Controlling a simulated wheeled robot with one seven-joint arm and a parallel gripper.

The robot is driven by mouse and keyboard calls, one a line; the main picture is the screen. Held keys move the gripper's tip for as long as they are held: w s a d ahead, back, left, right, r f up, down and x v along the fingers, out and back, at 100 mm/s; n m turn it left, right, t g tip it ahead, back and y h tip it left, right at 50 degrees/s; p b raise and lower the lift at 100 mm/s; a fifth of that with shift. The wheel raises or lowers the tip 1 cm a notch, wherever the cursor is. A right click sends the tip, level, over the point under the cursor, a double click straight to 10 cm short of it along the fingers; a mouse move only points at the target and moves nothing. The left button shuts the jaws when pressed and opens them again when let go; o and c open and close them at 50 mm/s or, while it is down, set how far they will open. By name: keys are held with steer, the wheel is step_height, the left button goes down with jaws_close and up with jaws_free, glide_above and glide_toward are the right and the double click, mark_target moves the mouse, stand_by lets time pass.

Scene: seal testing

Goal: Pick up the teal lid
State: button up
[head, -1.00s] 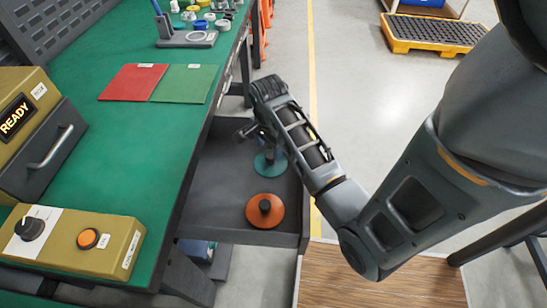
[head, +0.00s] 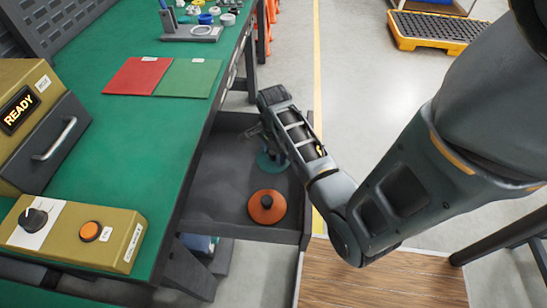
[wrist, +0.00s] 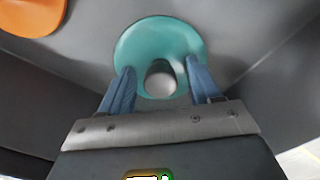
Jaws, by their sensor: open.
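The teal lid (wrist: 160,35) lies in the open grey drawer, a round disc with a knob (wrist: 160,78) in its middle. In the head view the teal lid (head: 266,164) is partly hidden by my arm. My gripper (wrist: 160,72) is open above it, with its two blue fingers on either side of the knob. I cannot tell whether a finger touches the knob. In the head view my gripper (head: 254,133) shows only in part over the drawer.
An orange lid (head: 267,207) with a dark knob lies nearer in the same drawer (head: 215,190); its edge also shows in the wrist view (wrist: 30,15). The drawer walls stand close around. The green bench (head: 150,130) borders the drawer on the left.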

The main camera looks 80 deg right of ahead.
steer(key=shift+c, duration=0.2)
jaws_close()
stand_by(0.3)
